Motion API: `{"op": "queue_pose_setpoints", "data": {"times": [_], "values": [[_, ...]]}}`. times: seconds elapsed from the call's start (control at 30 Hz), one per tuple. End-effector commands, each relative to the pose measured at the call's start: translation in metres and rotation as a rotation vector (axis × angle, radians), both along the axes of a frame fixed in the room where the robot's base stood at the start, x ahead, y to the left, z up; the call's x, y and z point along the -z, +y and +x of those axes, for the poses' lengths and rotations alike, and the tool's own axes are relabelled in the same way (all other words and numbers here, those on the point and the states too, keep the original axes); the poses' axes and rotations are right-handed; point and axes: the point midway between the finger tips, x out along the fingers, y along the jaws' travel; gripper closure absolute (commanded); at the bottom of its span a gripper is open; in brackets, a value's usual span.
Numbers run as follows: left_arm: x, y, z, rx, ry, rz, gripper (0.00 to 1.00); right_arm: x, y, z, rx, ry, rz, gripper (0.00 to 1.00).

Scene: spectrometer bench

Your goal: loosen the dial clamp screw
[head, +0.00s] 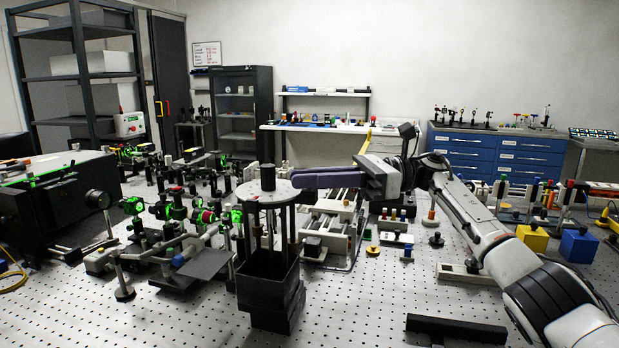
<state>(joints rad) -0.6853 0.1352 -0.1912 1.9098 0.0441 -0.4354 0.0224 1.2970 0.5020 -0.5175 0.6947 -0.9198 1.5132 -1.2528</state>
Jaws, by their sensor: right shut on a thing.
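A pale round dial (262,199) lies flat on top of a dark instrument on posts with a black box-shaped base (268,281), in the middle foreground. A black knob (267,178) stands upright at its centre. My right gripper (297,181) reaches in from the right, its long dark purple-grey fingers level with the dial top. The fingertips are at the dial's right rim and are shut on the dial clamp screw, which they hide. My left gripper is not in view.
Optics mounts and a dark flat plate (206,263) crowd the left. Behind are rail assemblies (330,221). Yellow (532,237) and blue (579,245) blocks stand at the right. A black bar (456,328) lies at front right. The perforated table between is mostly free.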

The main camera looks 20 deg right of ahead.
Motion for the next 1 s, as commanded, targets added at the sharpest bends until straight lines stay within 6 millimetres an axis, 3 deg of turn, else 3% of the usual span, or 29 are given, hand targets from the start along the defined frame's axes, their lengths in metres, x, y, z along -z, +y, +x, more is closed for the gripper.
{"op": "queue_pose_setpoints", "data": {"times": [0.27,0.3,0.4,0.77,1.0], "values": [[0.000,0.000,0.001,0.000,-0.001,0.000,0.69,0.001,0.000,0.000,0.000,0.000,-0.003,1.00],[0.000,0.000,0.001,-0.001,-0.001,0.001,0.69,0.001,0.000,0.000,0.000,0.000,-0.003,0.80],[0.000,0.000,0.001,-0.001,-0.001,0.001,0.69,0.001,0.000,0.000,0.000,0.000,-0.002,0.68],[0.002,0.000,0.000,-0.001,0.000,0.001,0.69,0.001,-0.006,0.000,0.002,0.000,-0.002,0.68],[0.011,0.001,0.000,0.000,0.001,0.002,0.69,0.001,-0.049,-0.007,0.006,0.001,-0.001,0.68]]}}
